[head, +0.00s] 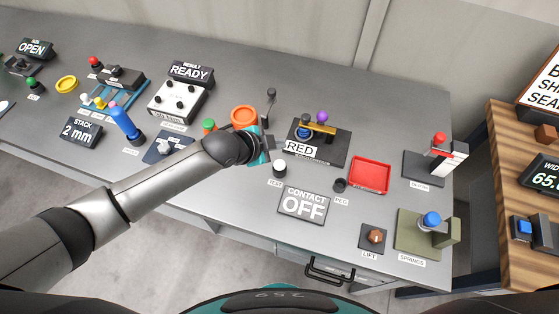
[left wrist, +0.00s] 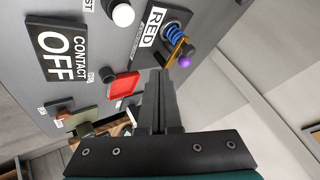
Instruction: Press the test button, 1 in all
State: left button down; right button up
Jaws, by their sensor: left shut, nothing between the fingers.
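The test button is a white round cap on a black base (head: 279,167), standing on the grey table with a small label below it. In the left wrist view the white button (left wrist: 122,14) shows at the top edge, its label partly cut off. My left gripper (head: 268,143) is above the table, just up and left of the button in the head view, apart from it. Its fingers (left wrist: 158,98) are shut with nothing between them. The contact sign (head: 303,204) reads OFF; it also shows in the left wrist view (left wrist: 60,48). My right gripper is in neither view.
A RED sign (head: 301,149) stands by a board with a blue spring and purple knob. A red tray (head: 369,174) lies right of the button. An orange ring-shaped piece (head: 244,115) is behind my left wrist. A READY box (head: 190,73) stands farther left.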

pick_arm(q)
jog(key=shift+w+a, duration=0.35)
jog(key=shift+w, duration=0.15)
jog(key=b, duration=0.7)
send_over(276, 166)
notch_tip(276, 166, down, 7)
jog(key=shift+f, duration=0.15)
jog(key=shift+f+b, duration=0.5)
jog(key=shift+f, duration=0.2)
dwell(1.1)
jog(key=shift+f, duration=0.4)
